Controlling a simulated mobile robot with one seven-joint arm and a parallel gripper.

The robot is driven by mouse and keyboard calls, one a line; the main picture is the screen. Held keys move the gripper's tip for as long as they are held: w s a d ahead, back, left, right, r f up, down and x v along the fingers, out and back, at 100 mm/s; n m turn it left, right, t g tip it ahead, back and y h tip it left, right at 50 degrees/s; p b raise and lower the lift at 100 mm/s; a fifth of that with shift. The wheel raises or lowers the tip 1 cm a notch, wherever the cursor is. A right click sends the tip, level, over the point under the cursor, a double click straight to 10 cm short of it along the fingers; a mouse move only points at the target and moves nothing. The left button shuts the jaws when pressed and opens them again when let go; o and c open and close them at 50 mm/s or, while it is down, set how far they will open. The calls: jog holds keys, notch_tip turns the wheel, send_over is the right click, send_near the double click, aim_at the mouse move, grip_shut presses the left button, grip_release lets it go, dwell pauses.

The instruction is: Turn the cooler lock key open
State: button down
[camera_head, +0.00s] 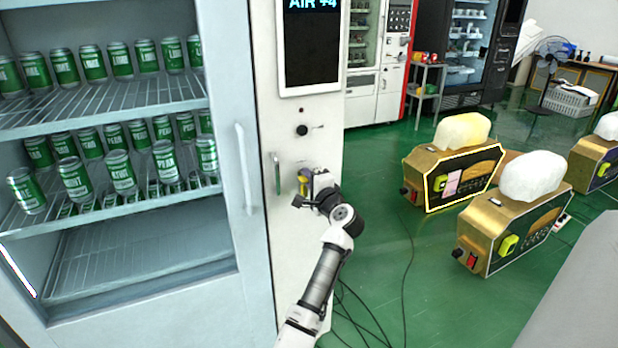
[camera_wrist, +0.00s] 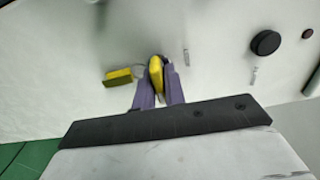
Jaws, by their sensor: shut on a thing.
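The yellow key (camera_wrist: 156,70) is in the lock on the white panel (camera_wrist: 60,70) beside the cooler. My gripper (camera_wrist: 159,90) is shut on it, one purple-grey finger on each side, in the wrist view. A yellow tag (camera_wrist: 118,77) hangs beside the key, against the panel. In the head view, my gripper (camera_head: 306,187) is at the panel and a bit of yellow key (camera_head: 303,184) shows by the fingers. The lock face is mostly hidden behind the key and fingers. The cooler door (camera_head: 236,130) looks closed, with a white upright handle (camera_head: 243,170).
A black knob (camera_head: 302,130) sits above the lock, below a dark screen (camera_head: 312,45). A green bar handle (camera_head: 277,173) stands left of my gripper. Gold machines (camera_head: 450,175) stand right, and cables (camera_head: 404,270) lie on the green floor.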

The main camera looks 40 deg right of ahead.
dwell(0.3)
jog(key=c, duration=1.5)
grip_release()
jog(key=shift+s, duration=0.1)
jog(key=b+v, duration=0.3)
jog(key=v, duration=1)
jog(key=shift+s+b, duration=0.35)
